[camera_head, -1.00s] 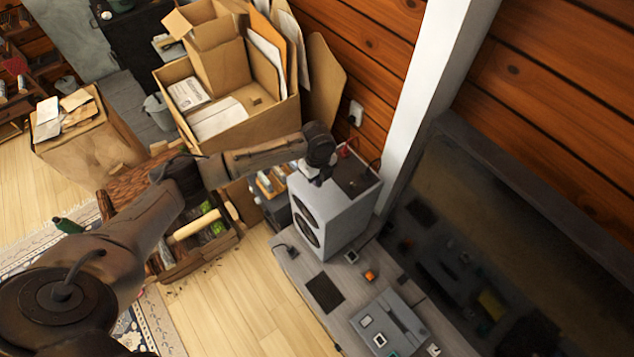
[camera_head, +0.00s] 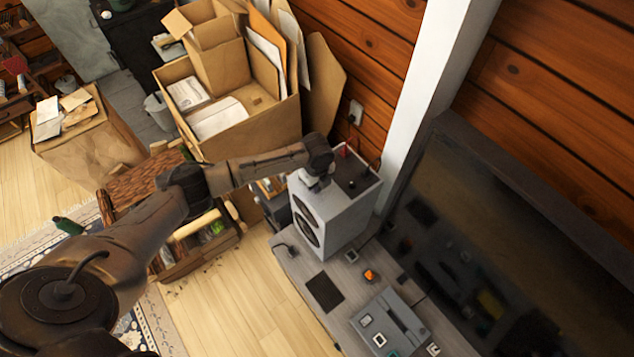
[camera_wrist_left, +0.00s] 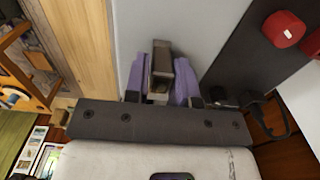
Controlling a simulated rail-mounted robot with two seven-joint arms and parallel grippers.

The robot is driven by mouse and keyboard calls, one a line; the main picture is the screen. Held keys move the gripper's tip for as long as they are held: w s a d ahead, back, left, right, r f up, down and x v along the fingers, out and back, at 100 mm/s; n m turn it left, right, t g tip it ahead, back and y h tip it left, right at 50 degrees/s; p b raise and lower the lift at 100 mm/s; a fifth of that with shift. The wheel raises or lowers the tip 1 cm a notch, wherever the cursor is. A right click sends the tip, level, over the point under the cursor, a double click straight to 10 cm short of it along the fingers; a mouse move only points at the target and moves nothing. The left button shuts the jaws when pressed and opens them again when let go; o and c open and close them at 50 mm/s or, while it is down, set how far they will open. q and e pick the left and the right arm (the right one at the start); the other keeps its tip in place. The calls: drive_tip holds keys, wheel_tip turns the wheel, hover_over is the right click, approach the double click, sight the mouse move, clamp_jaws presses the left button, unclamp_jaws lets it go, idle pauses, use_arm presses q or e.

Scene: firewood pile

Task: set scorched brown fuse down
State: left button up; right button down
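The scorched brown fuse (camera_wrist_left: 161,68) shows in the left wrist view as a small dark brown block between two purple finger pads. My left gripper (camera_wrist_left: 162,82) is shut on it. In the head view my left gripper (camera_head: 316,183) is over the pale top of a grey-white boxy unit (camera_head: 331,213), near its left edge. The fuse is hidden or too small to make out there. I cannot tell whether it touches the surface below. My right gripper is in neither view.
Red parts (camera_wrist_left: 283,29) and a dark panel (camera_wrist_left: 258,55) lie right of the fuse in the wrist view. A grey-topped bench (camera_head: 345,290) carries a dark square pad (camera_head: 324,292), an orange item (camera_head: 370,275) and a grey device (camera_head: 390,322). Cardboard boxes (camera_head: 235,100) stand behind the arm.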

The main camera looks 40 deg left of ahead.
use_arm(q)
drive_tip(key=o, duration=0.3)
drive_tip(key=shift+o, duration=0.2)
wheel_tip(320, 180, up, 12)
drive_tip(key=s+d+f+n+t+h, duration=0.2)
drive_tip(key=s+d+f+n, duration=0.55)
drive_tip(key=s+d, duration=0.75)
drive_tip(key=s+a+n+t+y, duration=0.1)
drive_tip(key=s+a+n, duration=0.2)
drive_tip(key=s+n, duration=0.7)
drive_tip(key=shift+s+r+n+t+y, duration=0.15)
drive_tip(key=shift+s+n+t+y, duration=0.2)
drive_tip(key=shift+s, duration=2.8)
